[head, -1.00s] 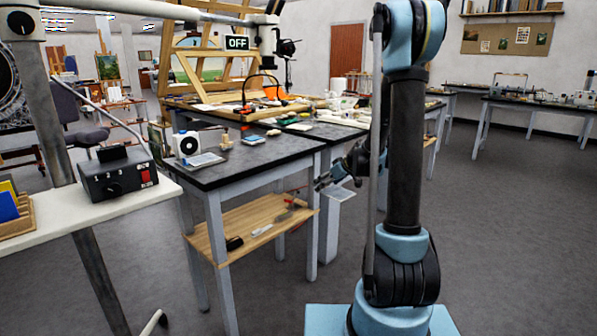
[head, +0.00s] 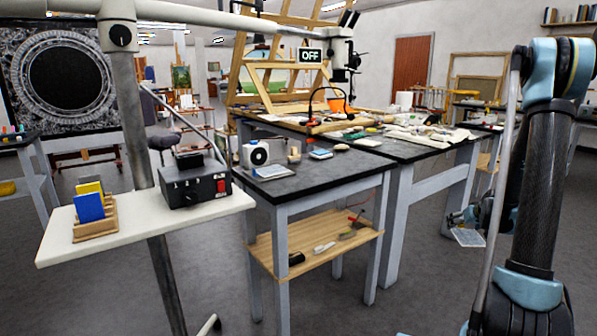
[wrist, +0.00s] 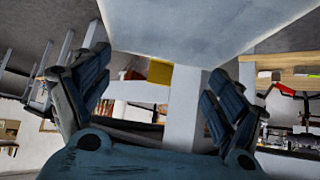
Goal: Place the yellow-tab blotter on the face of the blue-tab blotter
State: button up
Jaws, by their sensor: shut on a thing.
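My gripper (head: 462,222) is at the right in the head view, beside the dark-topped tables and over open floor. It is shut on a thin, pale, flat sheet (head: 467,238). In the wrist view the sheet (wrist: 200,25) spreads large from the top, with a yellow tab (wrist: 159,72) at its near edge between the fingers, so it is the yellow-tab blotter. A pale flat pad (head: 270,173) lies on the near dark table, in front of a white box. A small pad with blue (head: 320,154) lies farther back there. I cannot tell which, if either, is the blue-tab blotter.
The near dark table (head: 330,172) has a wooden lower shelf (head: 335,240). A white stand shelf (head: 130,230) at left carries a control box (head: 192,188) and a wooden holder (head: 97,228) with blue and yellow cards. A cluttered table stands behind. The floor at right is open.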

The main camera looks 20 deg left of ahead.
aim_at(271, 170)
jog(key=z, duration=1.05)
jog(key=k, duration=2.05)
jog(key=u, duration=1.35)
jog(key=i, duration=1)
jog(key=z, duration=0.05)
